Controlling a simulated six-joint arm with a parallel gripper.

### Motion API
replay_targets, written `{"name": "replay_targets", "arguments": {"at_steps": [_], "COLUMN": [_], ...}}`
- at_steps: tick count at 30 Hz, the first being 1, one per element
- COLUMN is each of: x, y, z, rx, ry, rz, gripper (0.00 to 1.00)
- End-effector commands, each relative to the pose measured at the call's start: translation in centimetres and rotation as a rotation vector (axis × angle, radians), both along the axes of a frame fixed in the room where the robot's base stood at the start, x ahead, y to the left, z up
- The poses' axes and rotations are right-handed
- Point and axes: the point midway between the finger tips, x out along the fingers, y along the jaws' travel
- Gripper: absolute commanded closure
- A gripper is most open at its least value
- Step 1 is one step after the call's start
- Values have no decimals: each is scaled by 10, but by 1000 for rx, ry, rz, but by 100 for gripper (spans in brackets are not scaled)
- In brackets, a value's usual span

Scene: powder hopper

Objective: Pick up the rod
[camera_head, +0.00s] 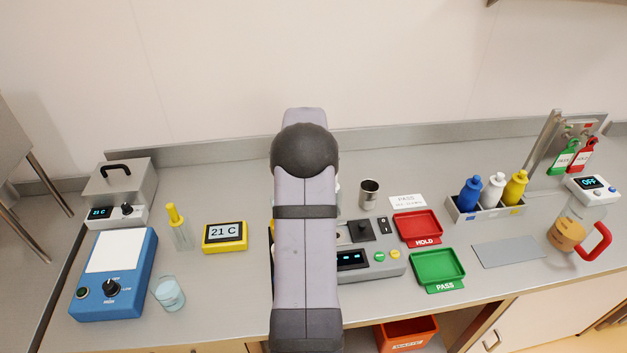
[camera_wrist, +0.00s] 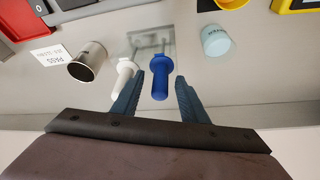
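In the wrist view a blue rod-like piece (camera_wrist: 160,72) with a rounded near end shows between the two fingers of my gripper (camera_wrist: 160,78). There is a visible gap on each side of it, so the gripper is open. A white rod-like piece (camera_wrist: 122,83) shows just left of the left finger. Both pieces are by a pale see-through stand (camera_wrist: 152,38). Which of them is the rod, I cannot tell. In the head view my arm hides the gripper and these pieces.
A metal cup (camera_head: 369,194) shows right of my arm; it is also in the wrist view (camera_wrist: 88,62). A grey device (camera_head: 385,264), red tray (camera_head: 418,227) and green tray (camera_head: 438,267) are on the right. A yellow display (camera_head: 224,237) and pale blue beaker (camera_head: 169,294) are on the left.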

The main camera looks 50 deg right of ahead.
Motion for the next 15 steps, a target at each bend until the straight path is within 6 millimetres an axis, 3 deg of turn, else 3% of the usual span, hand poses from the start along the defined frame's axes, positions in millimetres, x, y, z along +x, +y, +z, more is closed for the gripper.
{"name": "replay_targets", "arguments": {"at_steps": [10,15], "x": [1,1], "y": [-2,-2], "z": [-5,-5], "rx": [-1,-1], "ry": [-1,0], "rz": [-1,0], "gripper": [60,99]}}
